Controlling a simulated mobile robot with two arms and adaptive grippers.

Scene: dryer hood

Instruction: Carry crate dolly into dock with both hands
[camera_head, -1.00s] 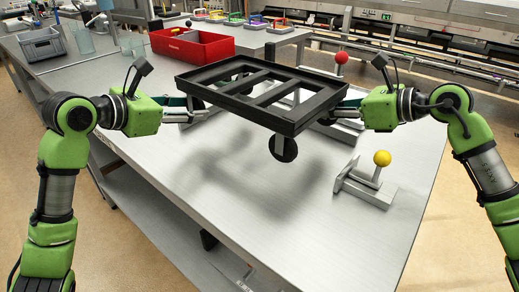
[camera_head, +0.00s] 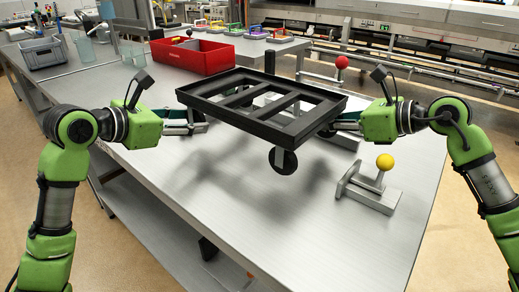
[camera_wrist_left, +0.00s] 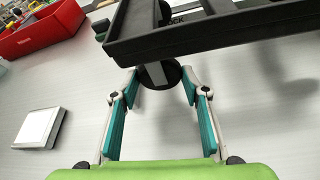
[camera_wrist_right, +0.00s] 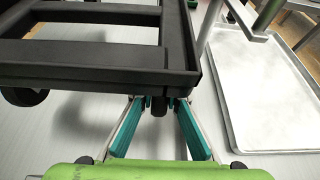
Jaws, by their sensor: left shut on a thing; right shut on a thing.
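The crate dolly (camera_head: 290,130) is an open black frame with crossbars and dark wheels. It hangs roughly level above the table, over its own shadow. My left gripper (camera_head: 203,122) is shut at its left end; in the left wrist view a wheel (camera_wrist_left: 160,74) sits at the fingertips. My right gripper (camera_head: 332,126) is shut at its right end, with fingertips under the frame edge in the right wrist view (camera_wrist_right: 160,103). Metal brackets with a yellow ball (camera_head: 385,162) and a red ball (camera_head: 342,62) stand on the table.
The grey table (camera_head: 260,225) is clear in front of the dolly. A red bin (camera_head: 205,63) stands behind it, with colored-handled items (camera_head: 250,31) farther back. A grey crate (camera_head: 43,53) and clear containers (camera_head: 84,47) stand at the back left.

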